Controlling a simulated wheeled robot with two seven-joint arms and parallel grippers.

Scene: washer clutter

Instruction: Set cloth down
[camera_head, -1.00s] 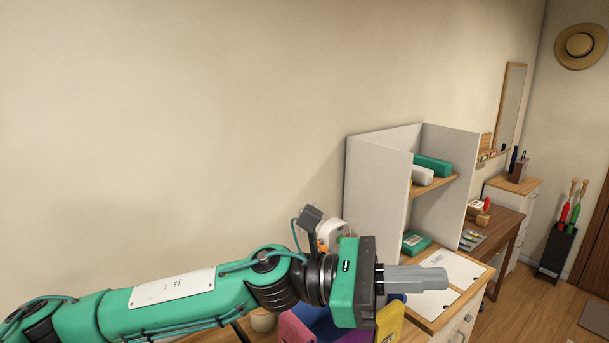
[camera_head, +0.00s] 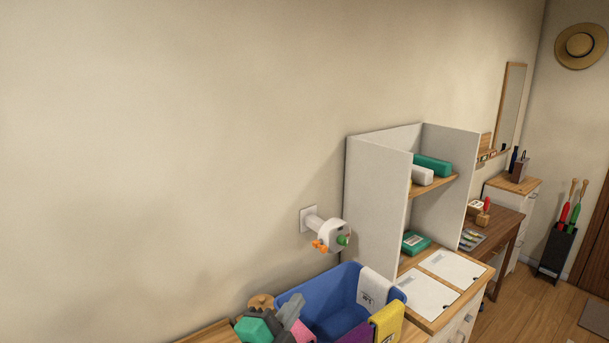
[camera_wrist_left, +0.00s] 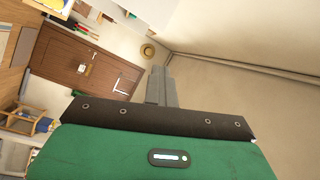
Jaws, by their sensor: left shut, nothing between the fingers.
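My left gripper (camera_head: 291,308) is low in the head view, at the near left side of a blue bin (camera_head: 322,287). Its grey fingers are shut and empty; they also show shut in the left wrist view (camera_wrist_left: 160,84), pointing away into the room. A white cloth (camera_head: 374,287) with dark print hangs over the bin's far right side. A yellow cloth (camera_head: 388,320) hangs over its near right edge, with a purple cloth (camera_head: 354,338) beside it. Something pink (camera_head: 301,330) shows next to my gripper, partly hidden. I cannot tell which cloth is meant.
A white wall fixture (camera_head: 331,236) with orange and green parts sticks out above the bin. A grey-white shelf unit (camera_head: 377,195) and a wooden desk with papers (camera_head: 428,295) stand to the right. The wall space at left is clear.

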